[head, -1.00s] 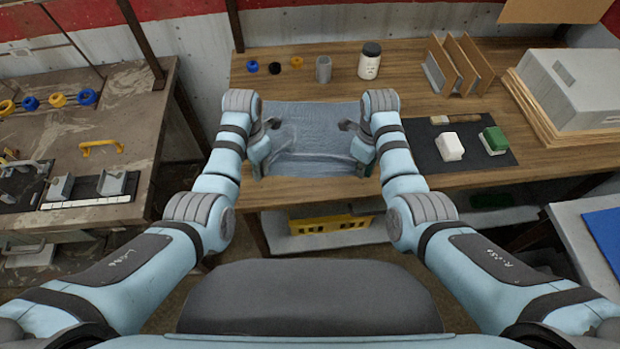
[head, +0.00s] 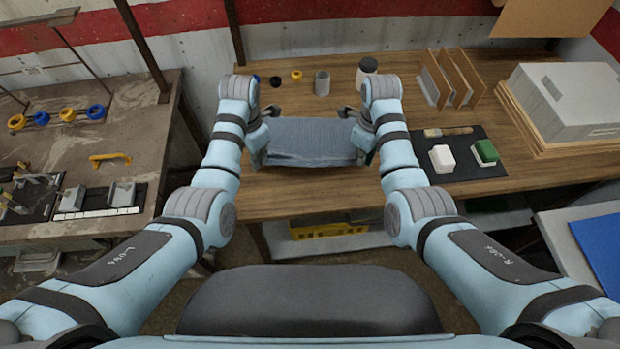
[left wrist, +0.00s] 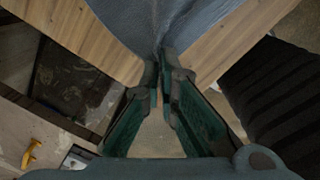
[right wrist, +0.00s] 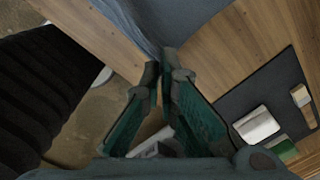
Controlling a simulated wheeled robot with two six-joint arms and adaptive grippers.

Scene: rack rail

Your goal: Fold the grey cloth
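The grey cloth (head: 312,141) lies on the wooden workbench between my two arms in the head view. Its near edge is raised and sags between my grippers, and its near part hangs over the part behind. My left gripper (left wrist: 163,55) is shut on one near corner of the cloth (left wrist: 150,18), pinching it between the fingertips. My right gripper (right wrist: 163,55) is shut on the other near corner of the cloth (right wrist: 165,15). How far the layers overlap cannot be told from here.
Behind the cloth stand a grey cup (head: 322,83), a jar (head: 367,70) and small rings (head: 296,76). To the right are a dark mat (head: 462,172) with blocks, a wooden rack (head: 455,80) and a grey box (head: 565,103). The bench in front of the cloth is clear.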

